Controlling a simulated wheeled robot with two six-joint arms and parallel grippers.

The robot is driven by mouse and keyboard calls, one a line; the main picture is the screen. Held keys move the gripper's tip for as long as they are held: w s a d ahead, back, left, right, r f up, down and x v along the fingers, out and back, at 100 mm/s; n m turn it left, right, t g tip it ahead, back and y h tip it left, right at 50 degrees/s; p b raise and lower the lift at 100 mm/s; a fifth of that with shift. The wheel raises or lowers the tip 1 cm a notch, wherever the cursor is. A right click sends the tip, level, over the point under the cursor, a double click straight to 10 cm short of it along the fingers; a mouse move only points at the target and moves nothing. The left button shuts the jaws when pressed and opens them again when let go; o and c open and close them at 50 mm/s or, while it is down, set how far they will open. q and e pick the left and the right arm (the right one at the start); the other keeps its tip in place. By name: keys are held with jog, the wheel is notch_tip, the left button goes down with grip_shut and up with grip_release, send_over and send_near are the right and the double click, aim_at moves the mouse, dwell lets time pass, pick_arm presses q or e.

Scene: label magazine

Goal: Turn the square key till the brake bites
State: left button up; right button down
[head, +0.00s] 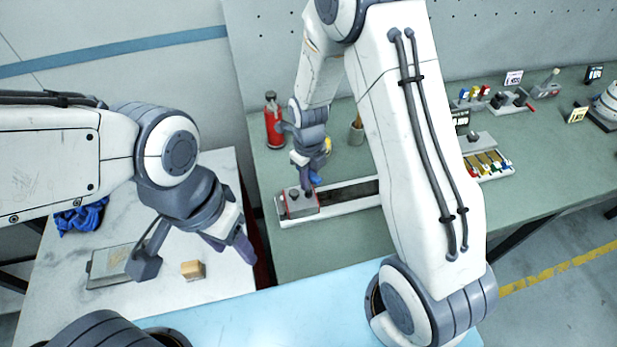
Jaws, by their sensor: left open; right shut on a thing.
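A red and grey block (302,205) with dark knobs on top sits at the left end of a long pale base with a dark slot (345,193). My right gripper (312,182) points down over the block's right side and is shut on the square key. The key is mostly hidden by the fingers; a small blue part shows there, and I cannot tell whether it is key or fingertip. How far the key is turned cannot be seen.
A red bottle (273,122) and a brush pot (356,132) stand behind the block. A tray of coloured pieces (490,164) lies to the right, past my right arm. The white table (215,280) holds a tan block (193,270), a grey plate and a blue cloth (80,216).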

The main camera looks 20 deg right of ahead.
jog(key=shift+s+f, duration=0.15)
jog(key=shift+f, duration=0.05)
jog(key=shift+m, duration=0.9)
jog(key=shift+r+m+p, duration=0.1)
jog(key=shift+m+p, duration=0.2)
jog(key=shift+w+a+r+p, duration=0.15)
jog(key=shift+w+p, duration=0.35)
jog(key=shift+p, duration=2.75)
jog(key=shift+m+p, duration=0.3)
jog(key=shift+p, duration=0.85)
jog(key=shift+s+p, duration=0.35)
jog(key=shift+p, duration=0.65)
jog(key=c, duration=0.7)
grip_release()
jog(key=shift+s, duration=0.1)
